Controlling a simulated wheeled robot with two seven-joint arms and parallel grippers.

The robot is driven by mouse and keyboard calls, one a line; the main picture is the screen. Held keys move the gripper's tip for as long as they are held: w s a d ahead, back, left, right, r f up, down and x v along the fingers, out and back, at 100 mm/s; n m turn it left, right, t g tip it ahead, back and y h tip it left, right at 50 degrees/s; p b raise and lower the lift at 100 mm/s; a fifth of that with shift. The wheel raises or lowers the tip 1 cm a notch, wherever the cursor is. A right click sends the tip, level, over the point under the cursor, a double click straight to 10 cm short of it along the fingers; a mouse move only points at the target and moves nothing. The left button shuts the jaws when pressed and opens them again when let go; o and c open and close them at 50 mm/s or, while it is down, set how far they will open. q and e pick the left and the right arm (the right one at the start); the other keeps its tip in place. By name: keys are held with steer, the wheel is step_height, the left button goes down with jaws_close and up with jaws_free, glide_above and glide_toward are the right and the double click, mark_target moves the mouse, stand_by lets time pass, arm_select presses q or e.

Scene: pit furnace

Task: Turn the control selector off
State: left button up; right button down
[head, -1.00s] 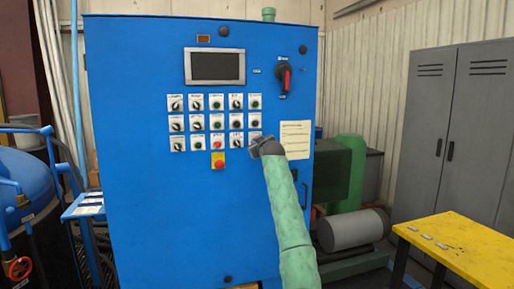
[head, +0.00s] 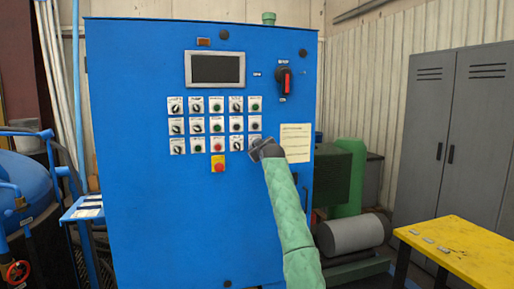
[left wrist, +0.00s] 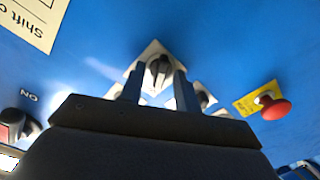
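The blue control cabinet (head: 150,220) carries rows of selectors and push buttons. My left gripper (head: 256,149) is at the lower right end of the bottom row, partly hiding a selector (head: 255,138) there. In the left wrist view, a black selector knob on a white plate (left wrist: 159,70) lies between the two fingers of my left gripper (left wrist: 158,80). The fingers are apart, one on each side of the knob; I cannot tell whether they touch it. The labels are too small to read, so I cannot confirm which one is the control selector. My right gripper is not in view.
A red emergency button on a yellow plate (head: 218,166) is left of the gripper and also shows in the left wrist view (left wrist: 273,107). A paper notice (head: 296,142) is to the right. A red-handled main switch (head: 285,79) is above. A yellow table (head: 460,245) stands at right.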

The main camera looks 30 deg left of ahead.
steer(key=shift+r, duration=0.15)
